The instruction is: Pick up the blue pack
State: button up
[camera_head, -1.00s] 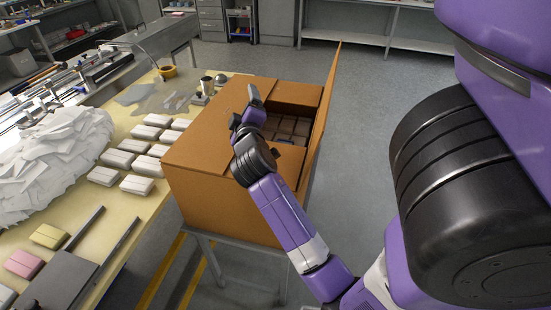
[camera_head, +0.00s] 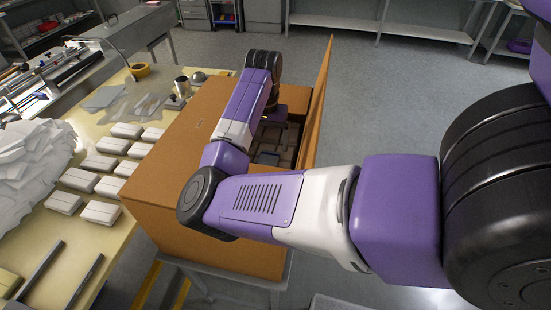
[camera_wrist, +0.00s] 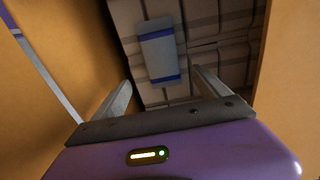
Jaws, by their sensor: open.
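The blue pack (camera_wrist: 160,50), pale grey with a blue band at each end, lies on rows of grey packs inside the cardboard box (camera_head: 165,185). My gripper (camera_wrist: 163,78) is open and empty. In the wrist view its two fingers point at the pack, one to each side of its near end, and appear apart from it. The remaining height cannot be told.
The box's raised right flap (camera_head: 319,90) stands close to my wrist. In the wrist view a cardboard wall (camera_wrist: 290,85) stands at the right. Left of the box, a table (camera_head: 92,232) holds several pale packs (camera_head: 97,162) and a white heap (camera_head: 35,165). Floor right of the box is clear.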

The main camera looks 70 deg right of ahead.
aim_at(267, 163)
jog(key=shift+w+a+f, duration=0.1)
jog(key=shift+w+a, duration=0.05)
jog(key=shift+a, duration=0.05)
notch_tip(267, 163, down, 2)
jog(key=shift+f, duration=0.15)
jog(key=f, duration=0.2)
jog(key=a+f+p, duration=0.1)
jog(key=f, duration=0.1)
jog(key=shift+f, duration=0.6)
jog(key=c, duration=1.4)
jog(key=shift+r, duration=0.15)
